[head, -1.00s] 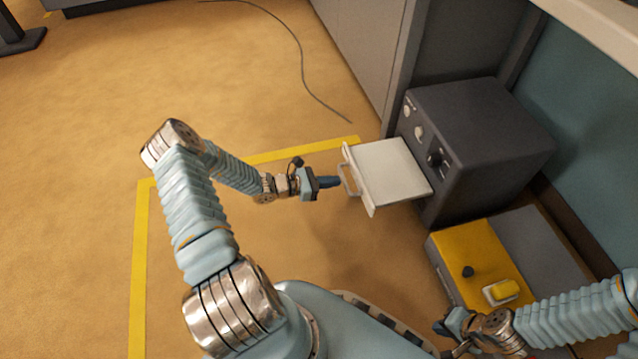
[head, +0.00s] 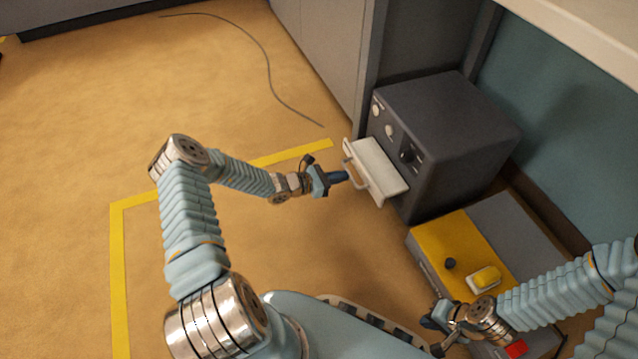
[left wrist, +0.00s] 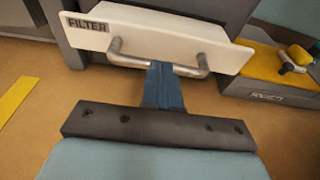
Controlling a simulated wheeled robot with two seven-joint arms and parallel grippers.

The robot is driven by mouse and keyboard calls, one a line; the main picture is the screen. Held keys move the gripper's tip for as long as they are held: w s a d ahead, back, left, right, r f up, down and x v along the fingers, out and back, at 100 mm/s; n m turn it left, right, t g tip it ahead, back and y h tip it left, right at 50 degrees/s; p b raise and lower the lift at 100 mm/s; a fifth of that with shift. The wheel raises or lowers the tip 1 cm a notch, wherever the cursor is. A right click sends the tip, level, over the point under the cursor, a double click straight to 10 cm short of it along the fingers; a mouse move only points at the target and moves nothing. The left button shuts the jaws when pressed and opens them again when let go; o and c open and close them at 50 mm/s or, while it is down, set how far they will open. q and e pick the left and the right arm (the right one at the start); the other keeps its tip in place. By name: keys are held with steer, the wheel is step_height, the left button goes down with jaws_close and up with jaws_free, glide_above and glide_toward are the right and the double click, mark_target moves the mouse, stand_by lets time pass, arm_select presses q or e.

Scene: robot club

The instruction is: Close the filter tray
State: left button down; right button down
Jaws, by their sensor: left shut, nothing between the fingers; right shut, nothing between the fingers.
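The white filter tray (head: 378,170) sticks part of the way out of the front of the dark grey machine (head: 450,130). In the left wrist view its front panel (left wrist: 160,38) carries the word FILTER and a metal bar handle (left wrist: 160,66). My left gripper (head: 342,177) is shut and empty, its fingertips at the handle; in the left wrist view the blue fingers (left wrist: 164,72) meet the bar, though exact contact is hard to tell. My right gripper (head: 432,322) is shut and empty, low at the right, well apart from the tray.
A grey cabinet (head: 325,55) stands behind. A cable (head: 267,70) lies on the floor. Open floor lies to the left.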

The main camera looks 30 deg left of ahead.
mark_target(361, 168)
arm_select(q)
steer(key=x, duration=0.3)
steer(key=r+b+x, duration=0.1)
steer(key=x, duration=0.2)
steer(key=r+x, duration=0.1)
steer(key=x, duration=0.2)
steer(key=shift+w+d, duration=0.2)
steer(key=shift+d, duration=0.15)
steer(key=shift+w+d+r, duration=0.1)
steer(key=shift+w+r, duration=0.05)
steer(key=shift+w, duration=0.05)
steer(key=shift+w, duration=0.1)
